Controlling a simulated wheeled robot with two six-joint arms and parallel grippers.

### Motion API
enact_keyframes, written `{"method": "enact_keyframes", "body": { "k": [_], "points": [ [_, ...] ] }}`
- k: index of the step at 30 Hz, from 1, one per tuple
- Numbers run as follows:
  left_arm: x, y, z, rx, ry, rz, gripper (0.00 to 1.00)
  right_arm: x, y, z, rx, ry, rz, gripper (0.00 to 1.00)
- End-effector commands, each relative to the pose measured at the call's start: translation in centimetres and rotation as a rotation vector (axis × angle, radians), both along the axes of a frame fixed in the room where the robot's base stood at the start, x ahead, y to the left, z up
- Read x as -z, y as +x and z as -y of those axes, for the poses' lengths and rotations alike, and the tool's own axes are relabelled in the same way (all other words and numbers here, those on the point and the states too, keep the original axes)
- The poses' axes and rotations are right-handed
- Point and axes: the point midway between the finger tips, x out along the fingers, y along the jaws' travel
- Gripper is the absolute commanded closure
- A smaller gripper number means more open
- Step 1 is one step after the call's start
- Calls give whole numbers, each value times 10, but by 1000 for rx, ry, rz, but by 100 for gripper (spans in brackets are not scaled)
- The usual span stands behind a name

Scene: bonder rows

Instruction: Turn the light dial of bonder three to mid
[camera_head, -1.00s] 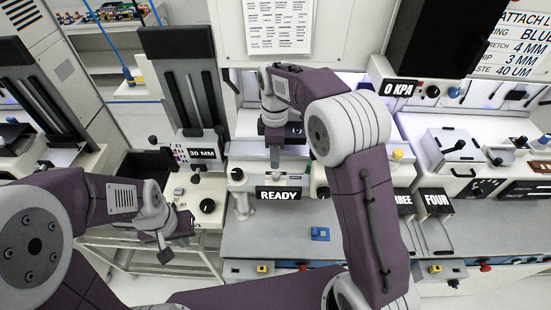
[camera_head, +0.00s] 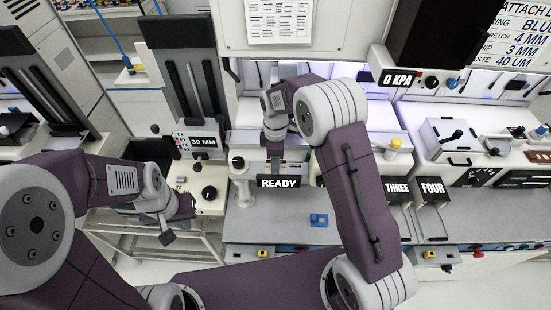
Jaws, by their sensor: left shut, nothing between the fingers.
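The "THREE" label (camera_head: 397,187) stands on the right part of the bench, beside the "FOUR" label (camera_head: 432,187). A "READY" sign (camera_head: 279,182) is on the machine in the middle. A black knob (camera_head: 209,193) sits on the machine left of it, and a yellow knob (camera_head: 395,143) sits right of my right arm. I cannot tell which knob is the light dial of bonder three. My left gripper (camera_head: 167,233) is shut and empty, low in front of the left machine. My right gripper (camera_head: 274,157) points down just above the "READY" sign; its jaw state is unclear.
A blue block (camera_head: 319,220) lies on the grey bench top (camera_head: 275,232). A sign reading "0 KPA" (camera_head: 402,80) is at the upper right. A lever box (camera_head: 450,133) stands at the right. My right arm hides part of the middle machine.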

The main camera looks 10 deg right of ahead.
Motion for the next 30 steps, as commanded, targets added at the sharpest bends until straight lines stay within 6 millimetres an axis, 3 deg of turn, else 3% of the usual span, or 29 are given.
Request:
{"method": "enact_keyframes", "body": {
  "k": [2,6,7,20,30],
  "points": [
    [0,0,0,0,0,0,100,0,0,0,0,0,0,56],
    [0,0,0,0,0,0,100,0,0,0,0,0,0,95],
    [0,0,0,0,0,0,100,0,0,0,0,0,0,100],
    [-1,0,0,0,0,0,100,0,0,0,74,-1,-1,100],
    [-3,0,0,0,0,0,100,0,0,0,351,0,-2,100]
  ]
}}
